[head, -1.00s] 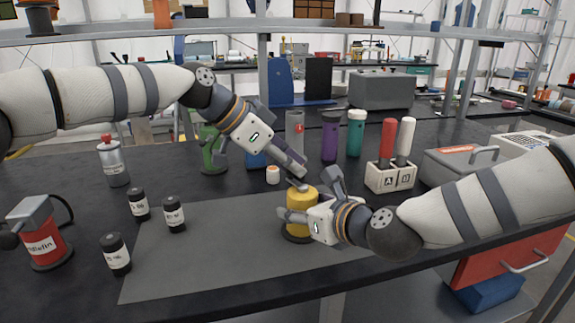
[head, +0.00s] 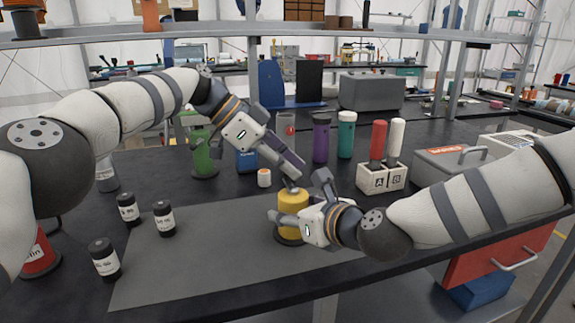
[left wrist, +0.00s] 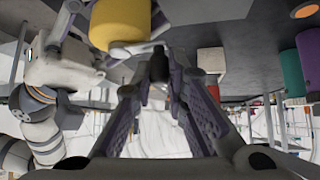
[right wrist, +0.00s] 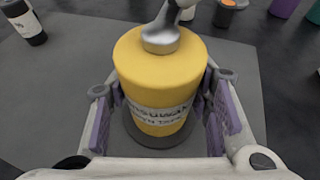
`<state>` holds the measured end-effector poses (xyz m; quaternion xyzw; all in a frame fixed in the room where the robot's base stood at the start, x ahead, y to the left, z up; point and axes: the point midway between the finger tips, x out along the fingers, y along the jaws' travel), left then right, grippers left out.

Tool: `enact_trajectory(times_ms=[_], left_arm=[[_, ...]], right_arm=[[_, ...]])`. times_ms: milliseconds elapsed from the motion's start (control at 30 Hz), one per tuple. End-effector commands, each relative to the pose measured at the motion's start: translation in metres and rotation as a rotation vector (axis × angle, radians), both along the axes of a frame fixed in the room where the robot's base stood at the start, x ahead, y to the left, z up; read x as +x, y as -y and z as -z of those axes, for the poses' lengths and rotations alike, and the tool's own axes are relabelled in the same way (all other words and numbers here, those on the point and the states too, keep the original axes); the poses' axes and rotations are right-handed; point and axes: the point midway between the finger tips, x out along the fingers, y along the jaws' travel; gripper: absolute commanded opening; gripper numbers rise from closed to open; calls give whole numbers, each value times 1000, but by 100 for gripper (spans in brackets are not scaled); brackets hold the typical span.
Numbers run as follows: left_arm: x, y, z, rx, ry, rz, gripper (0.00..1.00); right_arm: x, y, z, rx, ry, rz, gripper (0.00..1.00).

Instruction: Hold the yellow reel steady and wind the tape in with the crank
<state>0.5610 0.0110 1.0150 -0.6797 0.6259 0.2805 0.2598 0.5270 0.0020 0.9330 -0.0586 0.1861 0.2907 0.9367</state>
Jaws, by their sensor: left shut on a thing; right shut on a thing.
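The yellow reel (head: 292,201) stands upright on its dark base on the grey mat (head: 190,262). My right gripper (head: 298,200) is shut around its sides, one finger on each side in the right wrist view (right wrist: 163,105). The metal crank (right wrist: 160,38) sits on top of the reel, its arm running up and right out of that view. My left gripper (head: 292,182) is above the reel, shut on the dark crank knob (left wrist: 159,73), which shows between its fingertips in the left wrist view. The tape itself cannot be made out.
Several black labelled bottles (head: 164,218) stand at the left of the mat. Purple (head: 321,140) and teal (head: 346,136) bottles and the A/B holder (head: 380,178) stand behind and right.

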Motion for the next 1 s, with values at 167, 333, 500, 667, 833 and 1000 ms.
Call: enact_trajectory(times_ms=[167, 333, 500, 667, 833, 1000], left_arm=[[-2, 1, 3, 1, -9, 4, 18], [-1, 1, 2, 1, -7, 3, 34], [-1, 0, 1, 1, -5, 2, 34], [-1, -16, -15, 1, -1, -1, 34], [-3, -40, -40, 1, -3, 0, 34], [-5, -52, -51, 2, -6, 3, 34]], right_arm=[[1, 1, 1, 3, -2, 5, 0], [1, 1, 1, 3, -2, 5, 0], [1, 1, 1, 2, -2, 3, 0], [1, 1, 1, 2, -2, 3, 0], [0, 1, 1, 2, -2, 3, 0], [0, 1, 1, 1, -2, 2, 0]])
